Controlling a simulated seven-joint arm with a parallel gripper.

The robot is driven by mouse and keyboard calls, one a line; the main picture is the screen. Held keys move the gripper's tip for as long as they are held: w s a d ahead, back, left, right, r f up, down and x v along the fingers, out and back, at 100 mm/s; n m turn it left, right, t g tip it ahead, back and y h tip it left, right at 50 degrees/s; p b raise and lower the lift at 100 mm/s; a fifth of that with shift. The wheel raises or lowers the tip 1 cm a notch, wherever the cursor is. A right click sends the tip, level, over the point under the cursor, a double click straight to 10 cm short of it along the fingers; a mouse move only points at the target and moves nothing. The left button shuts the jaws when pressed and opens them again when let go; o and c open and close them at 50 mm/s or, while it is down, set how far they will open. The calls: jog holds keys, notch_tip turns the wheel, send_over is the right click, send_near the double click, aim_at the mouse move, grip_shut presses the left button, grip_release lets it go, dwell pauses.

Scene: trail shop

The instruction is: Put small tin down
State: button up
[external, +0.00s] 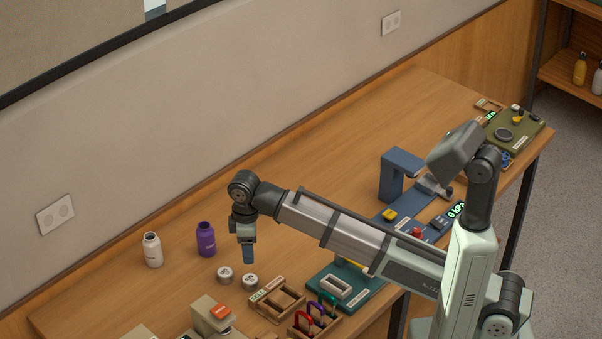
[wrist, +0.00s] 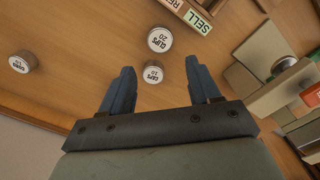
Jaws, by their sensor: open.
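In the wrist view, a small round tin (wrist: 153,72) with a white lid marked CLIPS 10 stands upright on the wooden table between and just beyond my fingertips. A larger tin (wrist: 160,40) marked CLIPS 20 stands right beside it, farther from my gripper. A third white-lidded tin (wrist: 22,62) stands apart at the far left. My gripper (wrist: 160,82) is open, with nothing held between its fingers. In the external view, my gripper (external: 249,262) points down above the table beside two white-lidded tins (external: 225,274) (external: 249,281); their labels are too small to read there.
A wooden tray (external: 277,300) with a SELL label (wrist: 198,20) lies near the tins. A purple bottle (external: 206,239) and a white bottle (external: 152,249) stand toward the wall. A beige box with an orange label (external: 212,315) is at the front. Table between bottles and wall is clear.

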aim_at(250, 278)
jog(key=shift+d, duration=0.15)
jog(key=shift+y, duration=0.9)
jog(key=shift+f, duration=6.1)
jog(key=c, duration=0.9)
jog(key=shift+r, duration=0.1)
notch_tip(250, 278, up, 10)
